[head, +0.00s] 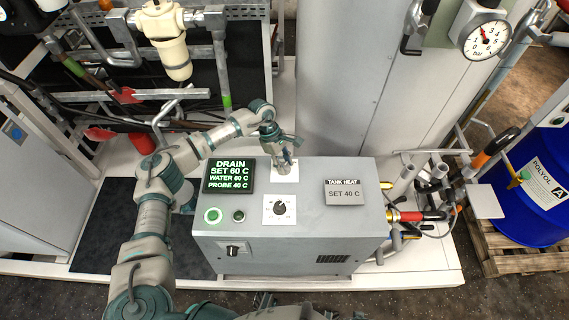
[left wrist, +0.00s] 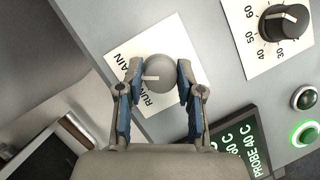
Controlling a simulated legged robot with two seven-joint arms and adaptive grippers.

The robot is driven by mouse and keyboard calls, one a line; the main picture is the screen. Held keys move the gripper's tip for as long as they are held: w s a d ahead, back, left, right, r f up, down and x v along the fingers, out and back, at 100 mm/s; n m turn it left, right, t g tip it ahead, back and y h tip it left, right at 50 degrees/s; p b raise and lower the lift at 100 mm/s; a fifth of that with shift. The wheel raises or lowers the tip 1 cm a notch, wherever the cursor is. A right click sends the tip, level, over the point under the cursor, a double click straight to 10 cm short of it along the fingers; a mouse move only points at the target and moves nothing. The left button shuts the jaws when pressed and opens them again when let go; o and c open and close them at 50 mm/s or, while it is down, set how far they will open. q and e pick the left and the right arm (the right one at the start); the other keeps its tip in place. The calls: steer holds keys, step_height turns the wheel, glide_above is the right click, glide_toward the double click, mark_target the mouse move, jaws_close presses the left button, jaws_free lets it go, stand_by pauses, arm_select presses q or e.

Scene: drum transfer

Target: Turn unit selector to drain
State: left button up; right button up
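The unit selector is a round grey knob (left wrist: 157,80) with a white pointer mark, on a white label plate (left wrist: 118,55) lettered RUN and, partly covered, a word ending in AIN. Its pointer faces the AIN end. My left gripper (head: 284,156) is over the back of the grey console in the head view. In the left wrist view its two fingers (left wrist: 158,72) sit on either side of the knob, tips against its edges. The knob is mostly hidden in the head view. The display (head: 228,175) reads DRAIN, SET 60 C, WATER 60 C, PROBE 40 C.
The console (head: 320,222) also carries a black temperature dial (head: 280,208), a lit green button (head: 213,215), a dark button (head: 239,215) and a TANK HEAT sign (head: 344,191). Pipes and hoses (head: 410,215) stand right of it. A blue drum (head: 540,195) is at far right.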

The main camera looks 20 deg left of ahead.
arm_select(q)
steer(key=o, duration=0.4)
steer(key=shift+w+a+r, duration=0.1)
steer(key=shift+w, duration=0.05)
steer(key=v, duration=1.1)
steer(key=shift+a+r, duration=0.3)
